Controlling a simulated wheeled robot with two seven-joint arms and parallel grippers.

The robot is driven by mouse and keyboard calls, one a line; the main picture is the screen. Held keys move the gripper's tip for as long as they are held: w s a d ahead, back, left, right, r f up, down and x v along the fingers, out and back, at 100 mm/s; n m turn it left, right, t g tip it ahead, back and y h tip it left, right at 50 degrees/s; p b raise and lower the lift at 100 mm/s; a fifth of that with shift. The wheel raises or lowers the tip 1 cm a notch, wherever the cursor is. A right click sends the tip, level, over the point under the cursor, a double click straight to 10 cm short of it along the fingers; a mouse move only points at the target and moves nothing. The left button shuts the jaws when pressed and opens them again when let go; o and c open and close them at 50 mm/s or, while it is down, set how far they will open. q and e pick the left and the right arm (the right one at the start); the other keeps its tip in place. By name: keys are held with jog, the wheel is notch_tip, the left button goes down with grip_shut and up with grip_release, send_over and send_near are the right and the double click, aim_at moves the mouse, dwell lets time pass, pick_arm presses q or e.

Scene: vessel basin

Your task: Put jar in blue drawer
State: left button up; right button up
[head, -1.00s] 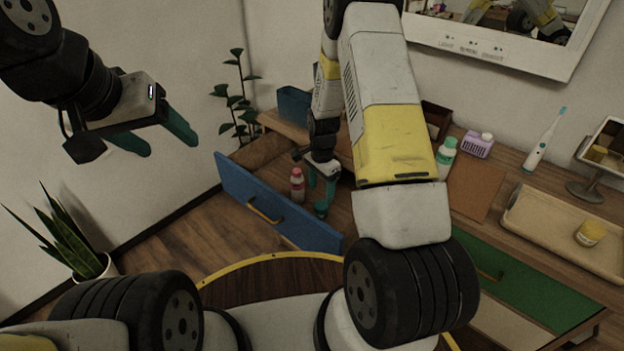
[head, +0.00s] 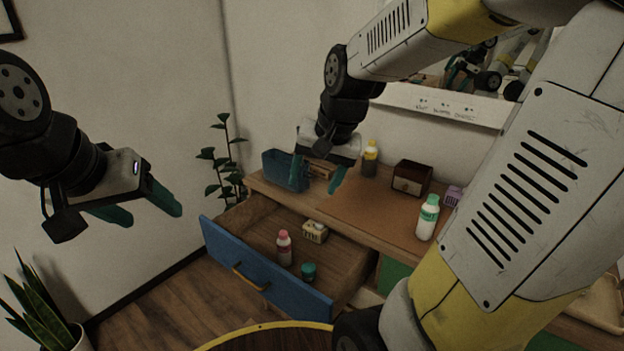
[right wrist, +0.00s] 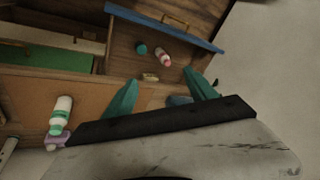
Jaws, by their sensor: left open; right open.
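The blue drawer (head: 228,261) is pulled open at the desk's left end; its front panel also shows in the right wrist view (right wrist: 165,27). A small teal jar (head: 308,271) stands inside the drawer near its front panel; it also shows in the right wrist view (right wrist: 141,49). My right gripper (head: 317,176) is open and empty above the desk top behind the drawer, clear of the jar. Its fingers (right wrist: 162,80) show apart in the right wrist view. My left gripper (head: 153,215) is open and empty in the air left of the drawer.
A pink-capped bottle (head: 284,248) and a small beige box (head: 315,232) are in the drawer. On the desk stand a blue bin (head: 285,170), a yellow-capped bottle (head: 370,160), a brown box (head: 411,178) and a green-capped bottle (head: 428,217). Plants stand at left.

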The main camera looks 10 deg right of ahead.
jog(key=s+r+n+t, duration=0.2)
jog(key=s+r+n, duration=0.2)
jog(key=s, duration=0.6)
jog(key=shift+s+a+r, duration=0.3)
jog(key=shift+s+r, duration=0.05)
dwell(0.4)
